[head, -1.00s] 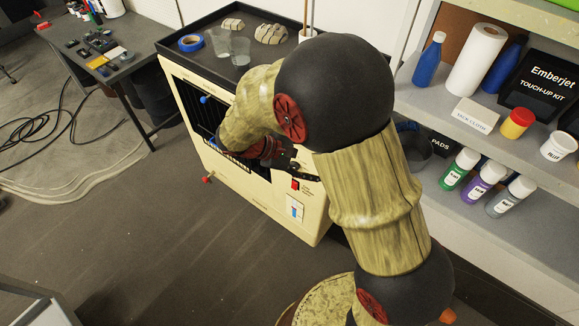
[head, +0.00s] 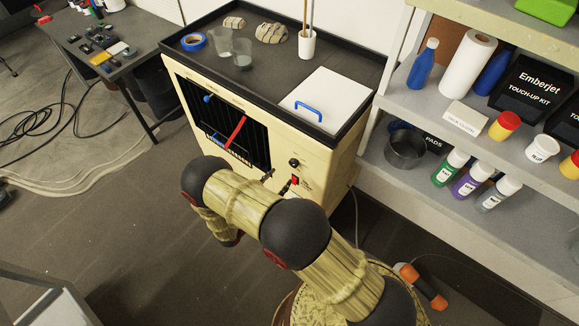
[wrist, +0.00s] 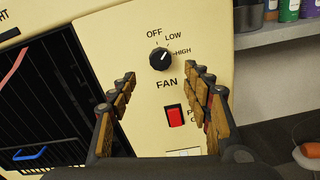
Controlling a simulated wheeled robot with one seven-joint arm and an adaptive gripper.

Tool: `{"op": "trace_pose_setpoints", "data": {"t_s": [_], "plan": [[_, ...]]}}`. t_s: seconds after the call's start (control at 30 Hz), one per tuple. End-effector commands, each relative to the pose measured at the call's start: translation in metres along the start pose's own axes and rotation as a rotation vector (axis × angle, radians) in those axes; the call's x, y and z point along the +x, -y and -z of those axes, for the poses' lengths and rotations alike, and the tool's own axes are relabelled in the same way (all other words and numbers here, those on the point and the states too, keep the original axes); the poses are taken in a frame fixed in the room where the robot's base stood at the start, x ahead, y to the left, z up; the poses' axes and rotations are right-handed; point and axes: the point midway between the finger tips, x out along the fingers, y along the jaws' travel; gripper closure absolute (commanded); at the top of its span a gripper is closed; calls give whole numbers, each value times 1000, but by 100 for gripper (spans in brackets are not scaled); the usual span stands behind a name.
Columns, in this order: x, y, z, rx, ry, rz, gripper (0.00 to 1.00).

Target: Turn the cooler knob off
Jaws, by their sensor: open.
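The cooler (head: 325,160) is a cream cabinet with a dark front grille. Its black fan knob (wrist: 160,59) is on the front panel, marked OFF, LOW and HIGH. The knob's white mark points up and right, away from OFF, toward the LOW and HIGH side; which of the two I cannot tell. The knob also shows in the head view (head: 294,162). My gripper (wrist: 161,75) is open and empty, one finger to each side and below the knob in the wrist view, apart from it.
A red switch (wrist: 175,115) sits below the knob, between the fingers in the picture. A red bar (head: 236,132) and blue tabs are on the grille. The cooler top holds cups, blue tape (head: 193,41) and a white panel (head: 334,98). Shelves with bottles stand at right.

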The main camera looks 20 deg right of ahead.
Motion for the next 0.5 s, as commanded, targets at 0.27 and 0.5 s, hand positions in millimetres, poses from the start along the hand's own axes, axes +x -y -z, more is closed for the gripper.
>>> {"op": "trace_pose_setpoints", "data": {"t_s": [0.27, 0.5], "plan": [[42, 2, 0, 0, 1, 5, 51], [68, 1, 0, 0, 0, 4, 51]]}}
